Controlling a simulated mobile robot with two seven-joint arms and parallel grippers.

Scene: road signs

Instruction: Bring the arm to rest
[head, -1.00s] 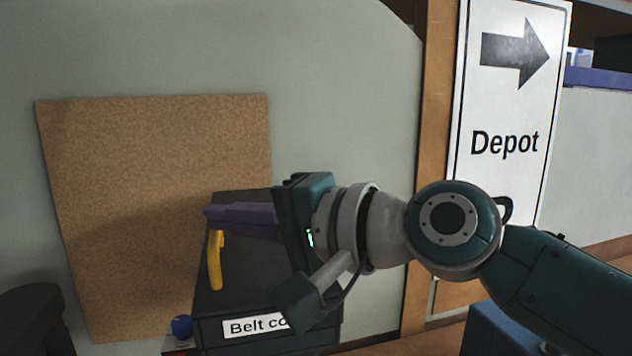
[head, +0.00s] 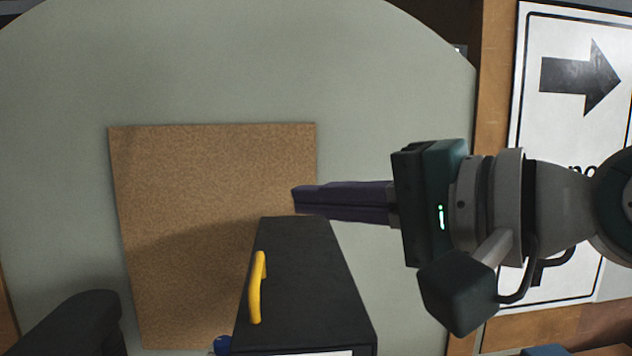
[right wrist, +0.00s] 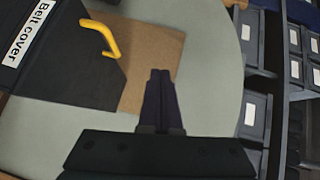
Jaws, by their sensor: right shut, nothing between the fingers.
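My right gripper (head: 296,200) comes in from the right in the head view, with its dark purple fingers pointing left. It is shut and empty, above and beyond the top of a black box with a yellow handle. In the right wrist view the closed fingers (right wrist: 160,76) point up the picture over the pale round table and the edge of a brown board. My left gripper does not show in the head view.
A Depot sign (head: 540,125) stands right. Shelves with bins (right wrist: 255,115) show in the wrist view.

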